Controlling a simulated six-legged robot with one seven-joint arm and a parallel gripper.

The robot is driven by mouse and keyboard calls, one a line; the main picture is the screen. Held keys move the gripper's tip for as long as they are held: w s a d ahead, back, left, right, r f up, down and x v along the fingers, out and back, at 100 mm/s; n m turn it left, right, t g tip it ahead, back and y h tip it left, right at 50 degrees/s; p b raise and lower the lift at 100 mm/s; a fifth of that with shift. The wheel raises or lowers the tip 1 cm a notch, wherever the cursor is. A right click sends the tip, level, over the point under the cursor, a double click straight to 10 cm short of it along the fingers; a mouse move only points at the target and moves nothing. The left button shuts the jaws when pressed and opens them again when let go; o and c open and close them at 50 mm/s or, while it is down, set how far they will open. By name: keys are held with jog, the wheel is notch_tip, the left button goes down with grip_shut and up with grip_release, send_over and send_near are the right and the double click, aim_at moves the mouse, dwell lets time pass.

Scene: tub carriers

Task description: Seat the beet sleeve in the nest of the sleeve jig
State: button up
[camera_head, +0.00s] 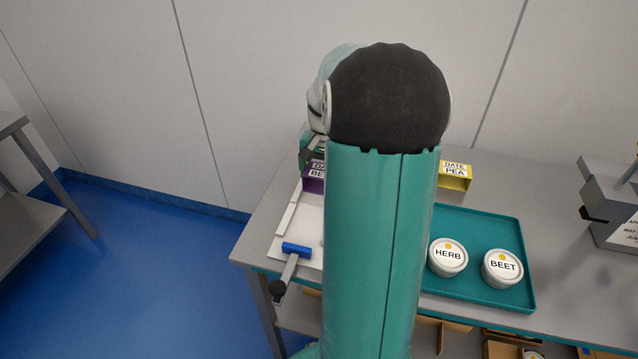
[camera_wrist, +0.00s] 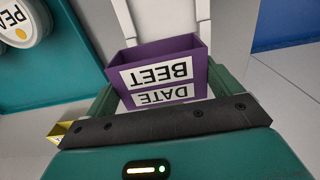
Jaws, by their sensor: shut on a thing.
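The purple beet sleeve (camera_wrist: 203,62) carries white BEET and DATE labels, upside down in the wrist view. My gripper (camera_wrist: 162,78) is shut on it, one finger at each side. In the head view the sleeve (camera_head: 313,186) shows only partly, left of my arm, which hides the rest of it and most of the gripper. The sleeve jig (camera_head: 311,220) is a white plate with a pale rail and a blue-handled lever; its right part is behind my arm. White rails (camera_wrist: 123,22) show just beyond the sleeve in the wrist view. Whether the sleeve touches the nest I cannot tell.
A yellow PEA sleeve (camera_head: 455,184) stands on the bench (camera_head: 545,240) right of my arm. A teal tray (camera_head: 487,222) holds HERB (camera_head: 447,264) and BEET (camera_head: 502,272) tubs. A PEA tub (camera_wrist: 18,30) shows in the wrist view. A grey device (camera_head: 612,205) stands far right.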

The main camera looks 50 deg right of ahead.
aim_at(320, 183)
jog(key=w+f, duration=0.2)
jog(key=f, duration=0.1)
jog(key=shift+w+d+f, duration=0.1)
jog(key=shift+w+d, duration=0.1)
jog(key=shift+d, duration=0.2)
jog(key=shift+f, duration=1.45)
jog(key=shift+f, duration=0.15)
jog(key=o, duration=0.8)
jog(key=shift+c, duration=0.2)
